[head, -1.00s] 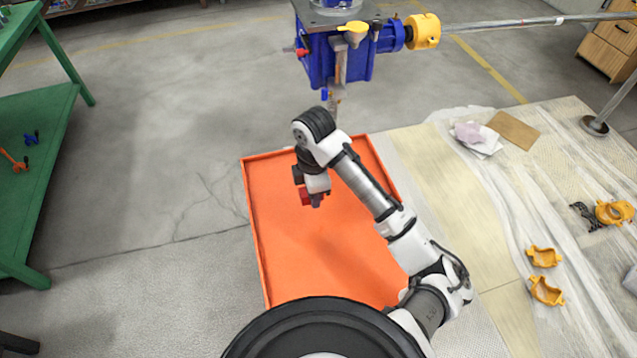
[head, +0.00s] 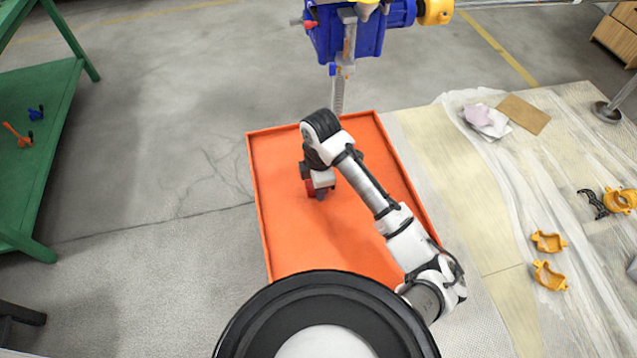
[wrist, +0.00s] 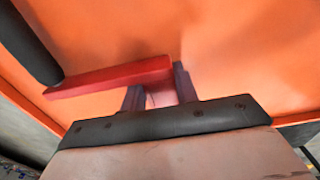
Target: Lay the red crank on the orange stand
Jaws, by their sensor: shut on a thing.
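The orange stand (head: 300,245) is a broad, flat orange surface with a low raised rim, below my arm. It also fills most of the wrist view (wrist: 110,25). My gripper (head: 318,190) points down over the stand and is shut on the red crank (head: 309,187). In the wrist view the crank's red bar (wrist: 105,77) reaches left from between my gripper's fingers (wrist: 157,85). A dark rounded bar at that view's left meets the red bar's end and looks like its handle. I cannot tell whether the crank touches the stand. My arm hides part of the stand.
A blue machine (head: 345,38) with a yellow end piece stands beyond the stand's far edge. A green shelf (head: 40,150) is at the left. Yellow clamp parts (head: 549,277) lie on the plastic-covered floor at the right. The stand's surface around my gripper is clear.

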